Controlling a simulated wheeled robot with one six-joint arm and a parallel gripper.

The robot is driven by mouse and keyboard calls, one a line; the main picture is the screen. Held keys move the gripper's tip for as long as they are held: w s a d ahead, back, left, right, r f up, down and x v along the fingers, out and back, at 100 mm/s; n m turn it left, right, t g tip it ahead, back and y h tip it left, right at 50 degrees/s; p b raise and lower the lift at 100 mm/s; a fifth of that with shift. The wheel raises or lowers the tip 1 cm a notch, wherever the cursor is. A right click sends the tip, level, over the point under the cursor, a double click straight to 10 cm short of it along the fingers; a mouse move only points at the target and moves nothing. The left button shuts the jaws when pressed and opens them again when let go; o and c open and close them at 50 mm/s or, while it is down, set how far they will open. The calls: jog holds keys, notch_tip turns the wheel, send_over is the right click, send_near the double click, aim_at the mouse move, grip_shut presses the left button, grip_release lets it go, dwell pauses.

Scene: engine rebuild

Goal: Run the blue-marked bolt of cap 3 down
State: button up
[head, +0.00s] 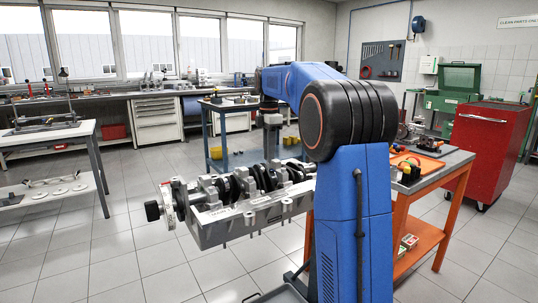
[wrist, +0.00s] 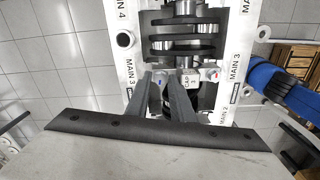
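The engine block (head: 240,222) lies with its crankshaft (head: 258,180) and bearing caps facing up. In the head view my gripper (head: 271,155) points down over the crankshaft; its fingertips are too small to make out there. In the wrist view my gripper (wrist: 160,78) has its two dark fingers apart, with a clear gap between the tips. A small blue mark (wrist: 161,83) shows in that gap, at the left end of a cap (wrist: 188,78) beside the MAIN 3 lettering. The cap's number is hard to read. A red mark (wrist: 215,76) is at its right end. The left finger partly hides the blue-marked end.
An orange workbench (head: 415,200) with an orange tray (head: 418,165) stands right of my arm. A red cabinet (head: 480,150) is behind it. A blue cart (head: 228,160) stands beyond the block. A white-topped table (head: 45,133) is at left. Open tiled floor lies between.

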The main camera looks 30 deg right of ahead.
jog(key=shift+f, duration=0.1)
grip_shut()
jog(key=shift+m, duration=0.4)
